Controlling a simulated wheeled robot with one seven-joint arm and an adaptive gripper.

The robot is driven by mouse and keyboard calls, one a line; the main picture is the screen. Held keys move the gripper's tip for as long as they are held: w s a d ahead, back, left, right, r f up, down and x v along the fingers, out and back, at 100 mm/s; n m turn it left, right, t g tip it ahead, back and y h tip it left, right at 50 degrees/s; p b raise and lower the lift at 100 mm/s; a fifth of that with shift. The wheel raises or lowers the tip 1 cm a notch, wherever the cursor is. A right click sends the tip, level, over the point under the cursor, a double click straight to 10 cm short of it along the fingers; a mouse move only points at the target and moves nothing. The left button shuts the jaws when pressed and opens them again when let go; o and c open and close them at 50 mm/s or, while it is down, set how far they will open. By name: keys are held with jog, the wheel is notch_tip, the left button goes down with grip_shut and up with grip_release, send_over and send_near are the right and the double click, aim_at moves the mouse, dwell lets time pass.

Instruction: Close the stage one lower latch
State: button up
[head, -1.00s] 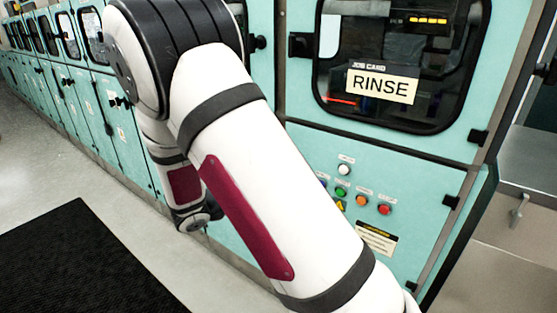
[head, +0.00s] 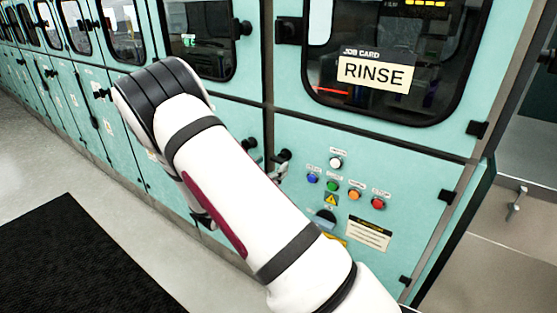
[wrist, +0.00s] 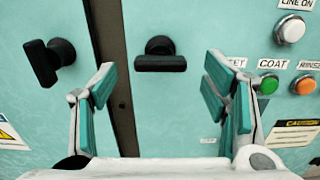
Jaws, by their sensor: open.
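Two black latch handles sit on either side of the dark seam between teal lower panels. In the wrist view the right latch (wrist: 160,55) has its bar lying level, and the left latch (wrist: 48,60) has its bar tilted. Which of them is the stage one lower latch I cannot tell from any label. My gripper (wrist: 165,90) is open, its teal-padded fingers spread on either side below the right latch, with nothing between them. In the head view the left latch (head: 249,143) and right latch (head: 284,155) show just beyond my arm, which hides most of my gripper.
Coloured buttons (head: 354,194) and a yellow caution label (head: 368,233) are right of the latches. A windowed door with a RINSE card (head: 374,74) is above. A row of teal cabinets runs left. A black mat (head: 80,260) lies on the floor.

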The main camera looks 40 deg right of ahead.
aim_at(277, 161)
jog(key=shift+x, duration=2.35)
